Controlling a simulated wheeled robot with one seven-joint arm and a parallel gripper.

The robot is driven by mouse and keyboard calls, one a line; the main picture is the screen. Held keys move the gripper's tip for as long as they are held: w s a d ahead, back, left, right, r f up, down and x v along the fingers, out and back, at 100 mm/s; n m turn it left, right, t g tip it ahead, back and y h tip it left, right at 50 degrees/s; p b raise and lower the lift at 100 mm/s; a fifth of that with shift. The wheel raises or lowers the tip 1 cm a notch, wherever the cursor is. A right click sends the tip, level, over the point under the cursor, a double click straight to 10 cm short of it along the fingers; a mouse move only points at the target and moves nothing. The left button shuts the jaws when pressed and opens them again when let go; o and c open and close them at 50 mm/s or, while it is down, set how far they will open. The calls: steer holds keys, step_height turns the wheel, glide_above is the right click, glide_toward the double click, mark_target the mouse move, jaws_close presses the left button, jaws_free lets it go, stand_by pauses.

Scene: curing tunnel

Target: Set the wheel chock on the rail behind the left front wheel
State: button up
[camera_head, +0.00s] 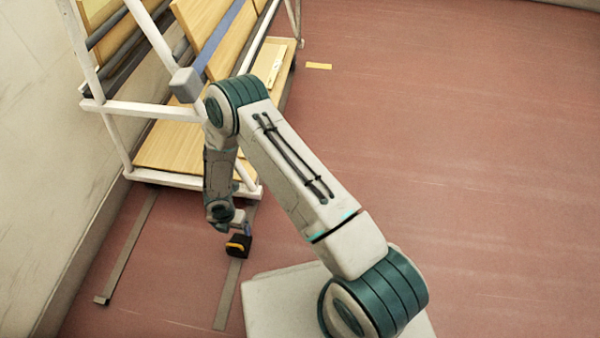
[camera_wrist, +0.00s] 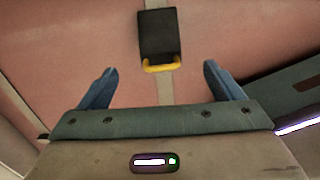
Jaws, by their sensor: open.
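The wheel chock (camera_head: 238,246) is a black block with a yellow handle. It sits on the right grey rail (camera_head: 227,295), in front of the white cart (camera_head: 195,184). In the wrist view the chock (camera_wrist: 159,32) lies beyond my fingertips, roughly centred between them, handle side toward me. My gripper (camera_wrist: 161,70) is open, its two blue fingers apart with nothing between them. In the head view my gripper (camera_head: 244,226) is just above and beside the chock; I cannot tell if they touch.
The cart carries wooden panels (camera_head: 170,146) on a white tubular frame close to my arm. A second rail (camera_head: 128,250) runs to the left, near the pale wall (camera_head: 35,150). The red floor at right is clear.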

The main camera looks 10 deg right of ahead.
steer(key=w+d+r+m+t+h, duration=0.15)
steer(key=d+r+m, duration=0.3)
steer(key=r, duration=0.45)
steer(key=w+d+r+m, duration=0.2)
steer(key=d+r+m, duration=0.3)
steer(key=r, duration=0.4)
steer(key=w+d+r+m+h, duration=0.1)
steer(key=w+d+r+m, duration=0.1)
steer(key=d+r+m, duration=0.5)
steer(key=s+d+r+m, duration=0.2)
steer(key=s+d+r, duration=0.1)
steer(key=r, duration=0.4)
steer(key=s+d+r+m, duration=0.3)
steer(key=r, duration=0.3)
steer(key=s+d+r+m+y, duration=0.1)
steer(key=s+r+m, duration=0.3)
steer(key=s+m, duration=0.1)
steer(key=s+d+r+m+y, duration=0.1)
steer(key=s+d+r+m, duration=0.1)
steer(key=s, duration=0.6)
steer(key=r+m, duration=0.1)
steer(key=m, duration=0.1)
steer(key=shift+d+r+m, duration=0.15)
steer(key=shift+r+m, duration=0.2)
steer(key=shift+y, duration=0.25)
